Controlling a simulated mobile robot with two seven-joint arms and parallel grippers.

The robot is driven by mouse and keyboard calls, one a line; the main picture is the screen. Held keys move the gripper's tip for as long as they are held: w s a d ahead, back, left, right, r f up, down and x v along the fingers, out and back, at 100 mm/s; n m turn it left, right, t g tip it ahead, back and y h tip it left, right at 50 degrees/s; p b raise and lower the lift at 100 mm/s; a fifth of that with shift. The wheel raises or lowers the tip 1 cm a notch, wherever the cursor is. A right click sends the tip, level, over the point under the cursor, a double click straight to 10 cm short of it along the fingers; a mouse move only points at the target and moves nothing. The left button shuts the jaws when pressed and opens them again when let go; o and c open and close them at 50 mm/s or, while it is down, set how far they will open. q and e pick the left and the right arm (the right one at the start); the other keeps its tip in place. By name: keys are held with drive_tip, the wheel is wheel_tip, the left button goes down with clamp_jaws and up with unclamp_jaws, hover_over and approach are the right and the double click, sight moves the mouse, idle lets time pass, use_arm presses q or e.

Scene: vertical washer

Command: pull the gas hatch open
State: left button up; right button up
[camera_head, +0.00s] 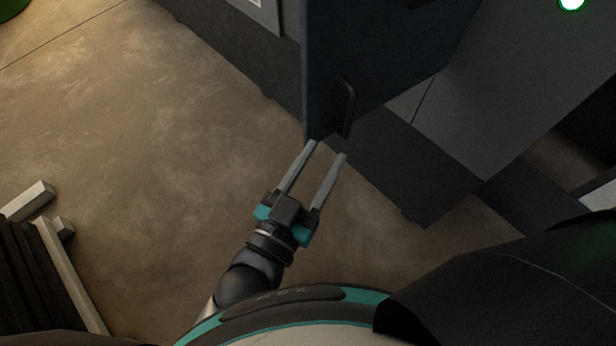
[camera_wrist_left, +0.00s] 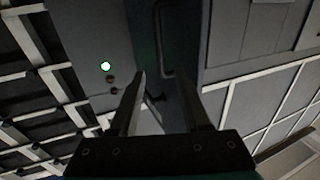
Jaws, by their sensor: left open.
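The gas hatch (camera_head: 385,60) is a dark blue panel at the top middle of the head view. It appears to stand out at an angle from the grey machine front. Its black bar handle (camera_head: 347,108) is near the lower left corner. In the left wrist view, the handle (camera_wrist_left: 165,50) shows as a dark bar on the dark hatch panel (camera_wrist_left: 187,35). My left gripper (camera_head: 328,150) is open and empty, its fingertips just below the handle in the head view. I cannot tell whether they touch the hatch. My right gripper is not in view.
The grey machine body (camera_head: 520,90) with a lit green-white lamp (camera_head: 571,3) fills the upper right. Its dark base (camera_head: 400,185) juts out below the hatch. Pale and dark slats (camera_head: 50,265) lie at the lower left. The brown floor (camera_head: 150,130) at left is mostly clear.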

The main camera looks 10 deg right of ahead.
use_arm(q)
drive_tip(key=shift+v, duration=2)
drive_tip(key=shift+f, duration=0.1)
drive_tip(key=a+f+n+g+y+b, duration=0.15)
drive_tip(key=a+f, duration=0.25)
drive_tip(key=f, duration=0.8)
drive_tip(key=s+a+f+g+y+b, duration=0.1)
drive_tip(key=a+f+g+y+b, duration=0.2)
drive_tip(key=f, duration=1)
drive_tip(key=a+f+n+g+y+b, duration=0.1)
drive_tip(key=a+f+y+b, duration=0.3)
drive_tip(key=f, duration=0.8)
drive_tip(key=s+a+f+n+g+y+b, duration=0.1)
drive_tip(key=s+a+f+g+b, duration=0.1)
drive_tip(key=s+a+f, duration=0.4)
drive_tip(key=s+a+f+n+g+y+b, duration=0.2)
drive_tip(key=s+a+f+g, duration=0.3)
drive_tip(key=s+f, duration=0.8)
wheel_tip(320, 180, down, 3)
drive_tip(key=shift+s+a+f+b, duration=0.15)
drive_tip(key=shift+s+a+b, duration=0.25)
drive_tip(key=shift+a, duration=0.2)
drive_tip(key=shift+w+g, duration=0.1)
drive_tip(key=shift+g, duration=0.15)
